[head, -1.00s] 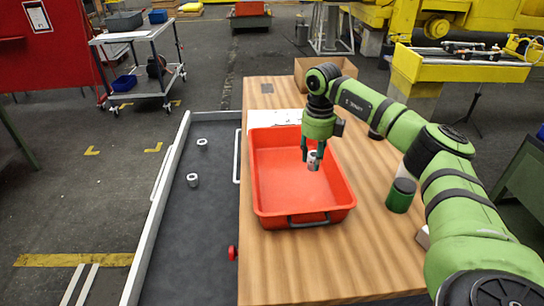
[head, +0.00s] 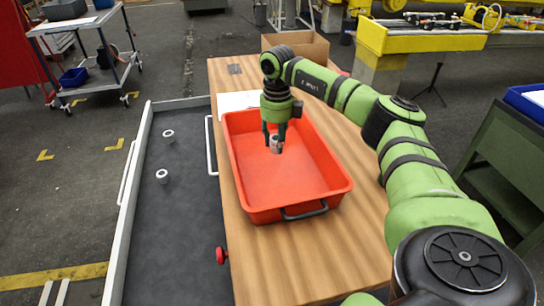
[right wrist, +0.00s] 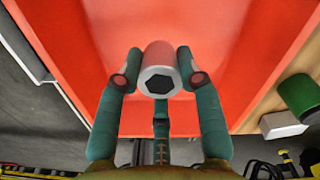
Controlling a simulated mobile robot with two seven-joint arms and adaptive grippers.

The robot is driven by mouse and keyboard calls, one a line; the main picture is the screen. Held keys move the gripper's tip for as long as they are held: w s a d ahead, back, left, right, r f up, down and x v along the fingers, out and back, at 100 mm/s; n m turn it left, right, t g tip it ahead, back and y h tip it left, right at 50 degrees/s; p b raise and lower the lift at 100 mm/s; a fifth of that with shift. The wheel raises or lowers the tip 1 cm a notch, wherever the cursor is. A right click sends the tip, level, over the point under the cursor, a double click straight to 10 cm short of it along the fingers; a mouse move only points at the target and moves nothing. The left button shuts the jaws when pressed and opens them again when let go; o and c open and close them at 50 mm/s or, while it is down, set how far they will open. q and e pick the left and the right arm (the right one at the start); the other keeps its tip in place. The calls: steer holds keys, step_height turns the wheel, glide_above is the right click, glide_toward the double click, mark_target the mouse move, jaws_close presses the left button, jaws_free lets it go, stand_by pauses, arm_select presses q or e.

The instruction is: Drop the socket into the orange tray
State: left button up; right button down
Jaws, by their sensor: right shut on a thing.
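The socket (head: 275,145) is a small grey metal cylinder. My right gripper (head: 273,149) is shut on it and holds it over the back half of the orange tray (head: 263,216). In the right wrist view the socket (right wrist: 160,62) sits between the fingers, its hexagonal hole facing the camera. The orange tray (right wrist: 225,50) fills most of the background there. No other object shows inside the tray. How high the socket is above the tray floor is hard to tell. My left gripper is not in view.
The tray stands on a wooden table (head: 305,270). A cardboard box (head: 300,46) is at the table's back. A green can (right wrist: 300,97) shows in the wrist view.

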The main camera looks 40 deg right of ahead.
steer(key=shift+s+f, duration=0.1)
steer(key=shift+f, duration=0.2)
steer(key=shift+r, duration=0.1)
steer(key=c, duration=0.7)
jaws_free()
steer(key=shift+c, duration=0.2)
steer(key=shift+r, duration=0.2)
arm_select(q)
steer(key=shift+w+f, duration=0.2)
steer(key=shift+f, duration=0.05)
arm_select(e)
step_height(320, 180, up, 12)
steer(key=shift+f, duration=0.2)
steer(key=shift+a+f, duration=0.1)
